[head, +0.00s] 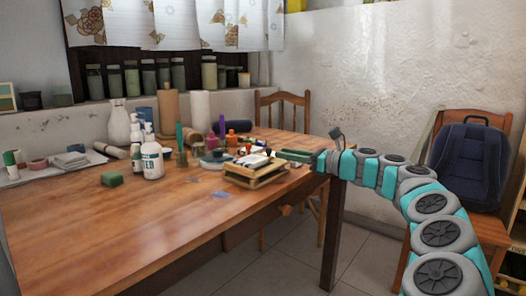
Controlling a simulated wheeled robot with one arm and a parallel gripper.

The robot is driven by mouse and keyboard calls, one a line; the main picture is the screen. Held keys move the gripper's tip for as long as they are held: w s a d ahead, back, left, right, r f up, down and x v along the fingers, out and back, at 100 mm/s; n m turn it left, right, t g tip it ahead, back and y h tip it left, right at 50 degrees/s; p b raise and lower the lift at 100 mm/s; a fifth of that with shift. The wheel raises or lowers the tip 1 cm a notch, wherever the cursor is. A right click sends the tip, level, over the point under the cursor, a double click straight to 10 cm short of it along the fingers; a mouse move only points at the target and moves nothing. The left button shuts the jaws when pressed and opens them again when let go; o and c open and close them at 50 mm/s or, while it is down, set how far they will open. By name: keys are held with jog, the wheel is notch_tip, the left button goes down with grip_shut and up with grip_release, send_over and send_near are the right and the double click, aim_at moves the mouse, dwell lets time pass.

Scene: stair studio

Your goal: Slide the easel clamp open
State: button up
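A low wooden stand (256,177), which looks like a folded tabletop easel, rests near the right edge of the wooden table. Small white, red and dark items lie on its top. I cannot make out a separate clamp on it, so I cannot tell how far any clamp is slid. My gripper (293,155) is at the end of my teal and grey arm, reaching in from the right. Its greenish fingers are over the table's right edge, just right of the stand. They are too small to show whether they touch it or are open.
Bottles, including a white pump bottle (152,157), paper rolls (200,114) and jars crowd the table's back. A green block (112,179) lies at the left. The table's front (110,235) is clear. A chair with a blue backpack (468,165) stands right.

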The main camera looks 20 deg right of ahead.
aim_at(269, 150)
jog(key=shift+x, duration=3.2)
grip_shut()
